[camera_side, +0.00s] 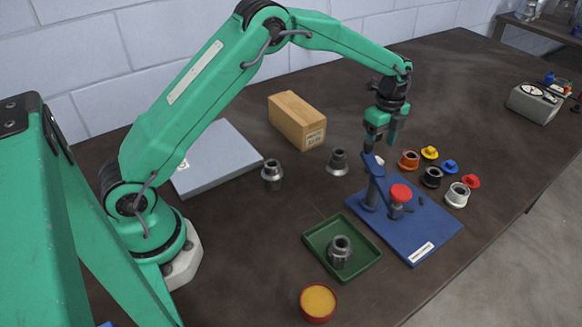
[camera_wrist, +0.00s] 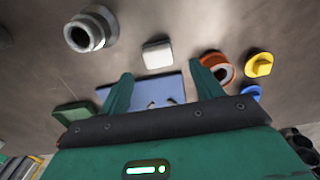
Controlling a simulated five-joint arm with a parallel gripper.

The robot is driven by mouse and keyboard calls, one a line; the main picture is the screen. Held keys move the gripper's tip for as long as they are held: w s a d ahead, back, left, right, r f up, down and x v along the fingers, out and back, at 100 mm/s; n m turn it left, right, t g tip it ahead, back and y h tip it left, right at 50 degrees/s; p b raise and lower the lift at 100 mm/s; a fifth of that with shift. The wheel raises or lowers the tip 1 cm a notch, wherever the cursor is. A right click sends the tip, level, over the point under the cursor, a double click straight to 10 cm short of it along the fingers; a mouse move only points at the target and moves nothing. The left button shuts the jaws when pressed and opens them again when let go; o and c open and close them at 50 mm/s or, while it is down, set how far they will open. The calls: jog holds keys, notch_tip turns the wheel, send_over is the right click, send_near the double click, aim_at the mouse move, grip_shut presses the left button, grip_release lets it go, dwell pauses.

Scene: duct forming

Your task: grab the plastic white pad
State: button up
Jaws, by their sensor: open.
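The white pad (camera_wrist: 157,54) is a small block with rounded corners. In the wrist view it lies on the dark table, just beyond my fingertips and roughly centred between them. In the side view only a bit of the white pad (camera_side: 379,160) shows, partly hidden behind the blue fixture's arm and under my gripper. My gripper (camera_side: 382,143) is open and empty, pointing down above the table close to the pad. In the wrist view the two green fingers of my gripper (camera_wrist: 163,78) stand apart with nothing between them but background.
The blue fixture (camera_side: 423,229) with a red knob (camera_side: 401,192) stands just in front of the pad. A metal fitting (camera_side: 339,162) is to its left, an orange ring (camera_side: 409,159) to its right. A cardboard box (camera_side: 297,121) and green tray (camera_side: 364,256) are nearby.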

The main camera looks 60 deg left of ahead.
aim_at(377, 157)
jog(key=shift+s+f, duration=0.15)
jog(key=shift+f, duration=2.4)
jog(key=c, duration=1.1)
jog(key=shift+o, duration=0.2)
notch_tip(377, 157, up, 10)
